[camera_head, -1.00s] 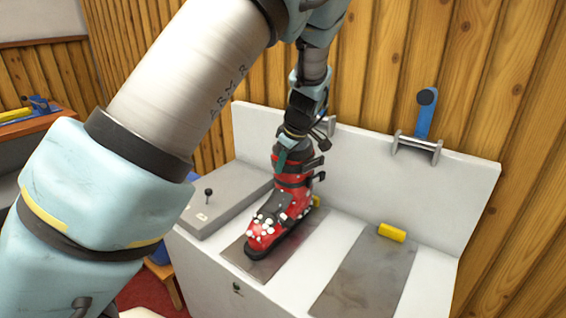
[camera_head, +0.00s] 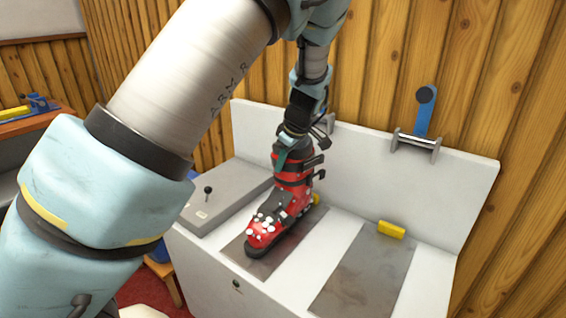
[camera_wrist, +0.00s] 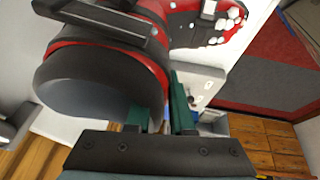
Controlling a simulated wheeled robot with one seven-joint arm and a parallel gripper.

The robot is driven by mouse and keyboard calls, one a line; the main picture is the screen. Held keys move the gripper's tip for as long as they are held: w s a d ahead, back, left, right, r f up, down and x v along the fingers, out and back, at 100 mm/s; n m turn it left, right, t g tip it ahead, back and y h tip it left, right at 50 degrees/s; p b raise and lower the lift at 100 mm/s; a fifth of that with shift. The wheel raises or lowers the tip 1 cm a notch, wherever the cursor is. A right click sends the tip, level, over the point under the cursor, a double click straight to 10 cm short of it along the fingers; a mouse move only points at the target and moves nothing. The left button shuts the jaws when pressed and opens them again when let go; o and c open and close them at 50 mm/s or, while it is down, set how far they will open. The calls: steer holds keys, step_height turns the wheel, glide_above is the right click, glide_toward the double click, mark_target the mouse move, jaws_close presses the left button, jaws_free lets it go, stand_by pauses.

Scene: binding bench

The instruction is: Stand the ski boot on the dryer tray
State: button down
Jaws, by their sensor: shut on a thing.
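A red and black ski boot (camera_head: 282,200) with white spots stands upright over the left dark plate (camera_head: 290,252) of the white bench, toe toward the front left. I cannot tell whether its sole touches the plate. My gripper (camera_head: 288,152) is shut on the boot's upper cuff from above. In the wrist view the black and red boot cuff (camera_wrist: 95,85) fills the upper left, beside the green fingers of my gripper (camera_wrist: 165,108). I cannot make out for certain which part is the dryer tray.
A second dark plate (camera_head: 362,275) with a yellow block (camera_head: 391,230) lies empty to the right. A blue lever (camera_head: 424,112) stands on the back panel (camera_head: 450,185). A grey box (camera_head: 225,198) with a black knob is at the left.

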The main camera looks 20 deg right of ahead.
steer(key=shift+f, duration=0.25)
steer(key=c, duration=0.7)
jaws_free()
steer(key=shift+f, duration=0.15)
steer(key=a+b+v, duration=0.1)
steer(key=b+v, duration=0.1)
steer(key=v, duration=0.9)
steer(key=shift+d, duration=0.45)
